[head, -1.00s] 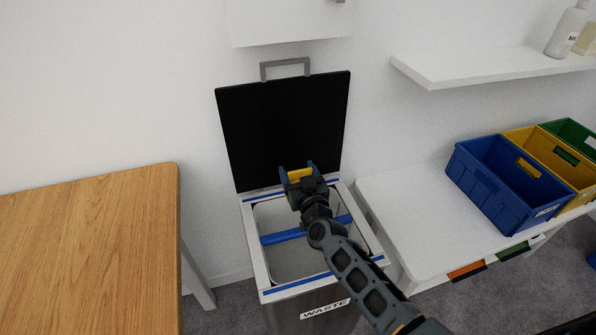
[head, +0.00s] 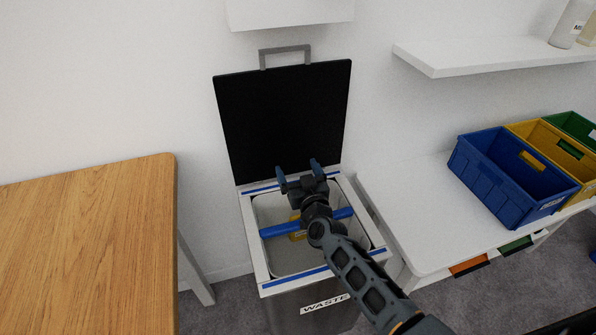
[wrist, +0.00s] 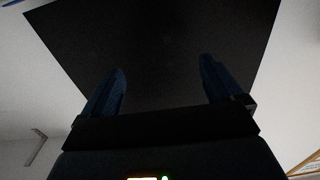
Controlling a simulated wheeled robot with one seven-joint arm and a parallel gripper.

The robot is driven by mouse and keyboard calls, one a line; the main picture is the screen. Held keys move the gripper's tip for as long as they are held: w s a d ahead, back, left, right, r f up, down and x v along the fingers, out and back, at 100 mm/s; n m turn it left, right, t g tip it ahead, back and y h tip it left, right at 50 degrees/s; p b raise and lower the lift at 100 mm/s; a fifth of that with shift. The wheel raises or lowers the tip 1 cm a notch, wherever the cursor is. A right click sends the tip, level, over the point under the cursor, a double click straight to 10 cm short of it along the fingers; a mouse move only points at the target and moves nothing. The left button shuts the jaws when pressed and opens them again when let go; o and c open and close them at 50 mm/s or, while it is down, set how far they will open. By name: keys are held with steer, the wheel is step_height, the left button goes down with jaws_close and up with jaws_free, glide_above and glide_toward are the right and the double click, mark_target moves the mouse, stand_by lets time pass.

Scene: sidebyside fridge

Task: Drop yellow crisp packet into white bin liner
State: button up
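The yellow crisp packet (head: 297,235) lies inside the waste bin, partly hidden behind a blue bar and my gripper. The white bin liner (head: 290,262) lines the inside of the bin, which is labelled WASTE. My gripper (head: 298,168) is above the bin's opening, in front of the raised black lid. Its fingers are spread apart with nothing between them. In the wrist view my gripper (wrist: 162,90) also shows empty, with the dark lid beyond it.
The black lid (head: 280,115) stands upright with a grey handle on top. A wooden table (head: 90,235) is at the left. A white bench (head: 405,205) with blue, yellow and green crates is at the right. A white shelf (head: 480,60) is on the wall above.

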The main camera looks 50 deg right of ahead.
steer(key=shift+o, duration=0.4)
steer(key=p+v, duration=0.1)
steer(key=v, duration=0.6)
steer(key=shift+s+a, duration=0.25)
steer(key=shift+s, duration=0.05)
